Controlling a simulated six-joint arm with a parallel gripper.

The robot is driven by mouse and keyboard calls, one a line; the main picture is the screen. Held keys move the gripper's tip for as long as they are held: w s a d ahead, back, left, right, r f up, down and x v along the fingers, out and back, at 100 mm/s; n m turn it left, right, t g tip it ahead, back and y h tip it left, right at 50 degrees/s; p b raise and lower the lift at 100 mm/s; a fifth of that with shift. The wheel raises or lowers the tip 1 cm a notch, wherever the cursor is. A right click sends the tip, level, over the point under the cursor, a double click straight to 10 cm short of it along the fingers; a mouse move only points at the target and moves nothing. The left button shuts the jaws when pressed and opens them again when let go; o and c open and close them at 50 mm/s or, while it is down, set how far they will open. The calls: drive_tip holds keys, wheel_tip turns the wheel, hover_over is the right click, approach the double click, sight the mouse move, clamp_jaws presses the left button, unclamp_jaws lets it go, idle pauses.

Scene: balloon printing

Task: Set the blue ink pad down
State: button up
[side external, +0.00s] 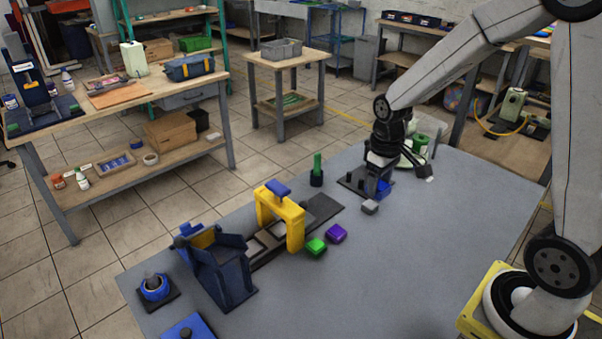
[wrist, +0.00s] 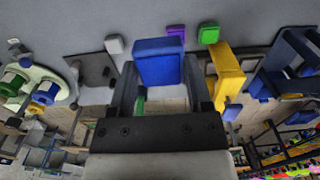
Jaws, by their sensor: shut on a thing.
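The blue ink pad (side external: 384,188) is a small blue block between the fingers of my gripper (side external: 378,182), at the far end of the grey table in the side view. In the wrist view the blue ink pad (wrist: 158,60) fills the space between my two dark fingers (wrist: 160,82), which are shut on it. It is at the dark flat plate (side external: 350,181); I cannot tell whether it touches the plate or the table. In the wrist view the dark plate (wrist: 90,75) lies to the left of the pad. My fingers partly hide the pad in the side view.
A grey block (side external: 370,207) is close in front of my gripper. A purple block (side external: 336,233), a green block (side external: 316,246), a yellow arch (side external: 292,222) and a green-handled piece (side external: 317,168) stand to the left. A round pale tray (side external: 405,163) is behind.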

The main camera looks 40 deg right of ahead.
drive_tip(key=s+d+f, duration=0.1)
drive_tip(key=s+f, duration=0.4)
drive_tip(key=shift+d+f, duration=0.25)
drive_tip(key=shift+d, duration=0.1)
idle(0.4)
drive_tip(key=shift+w, duration=0.1)
drive_tip(key=w+d+f, duration=0.1)
drive_tip(key=w+f, duration=0.1)
drive_tip(key=w, duration=0.2)
drive_tip(key=w+d+f, duration=0.1)
drive_tip(key=w+f, duration=0.2)
drive_tip(key=w, duration=0.1)
drive_tip(key=w+d+f, duration=0.1)
drive_tip(key=w+f, duration=0.2)
drive_tip(key=w, duration=0.1)
drive_tip(key=shift+f, duration=0.15)
drive_tip(key=shift+w+f, duration=0.5)
drive_tip(key=shift+f, duration=0.1)
